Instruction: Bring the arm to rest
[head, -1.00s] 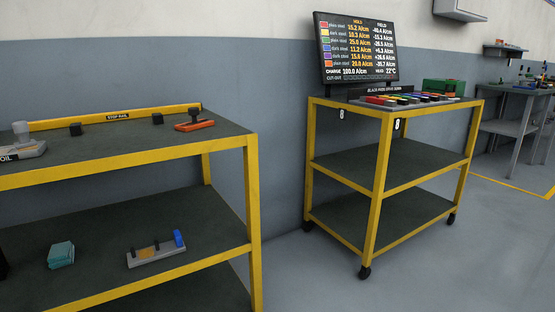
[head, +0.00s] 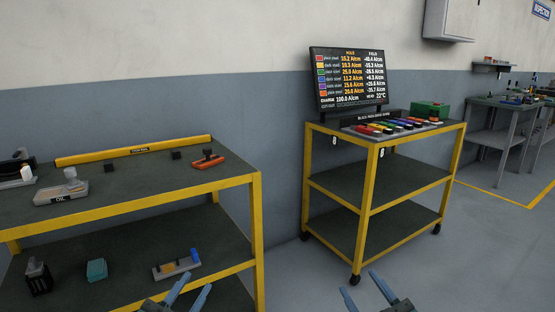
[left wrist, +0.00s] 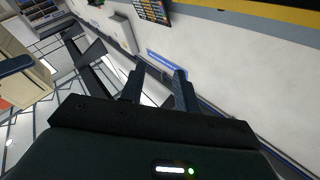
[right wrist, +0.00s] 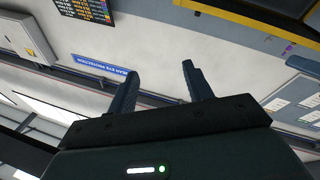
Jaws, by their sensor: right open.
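My left gripper (head: 190,290) shows at the bottom of the head view, in front of the left cart's lower shelf. Its two blue fingers are apart with nothing between them; they also show apart in the left wrist view (left wrist: 158,85). My right gripper (head: 362,285) is at the bottom right of centre in the head view, over the floor in front of the right cart. Its fingers are spread and empty, as in the right wrist view (right wrist: 158,82). Neither gripper touches anything that I can see.
A yellow-framed cart (head: 258,215) on the left bears an oil tray (head: 60,192), a red-orange tool (head: 207,160) and small blocks. Another yellow cart (head: 372,215) holds a screen (head: 348,80), coloured electrodes and a green box (head: 430,110). Floor between the carts is clear.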

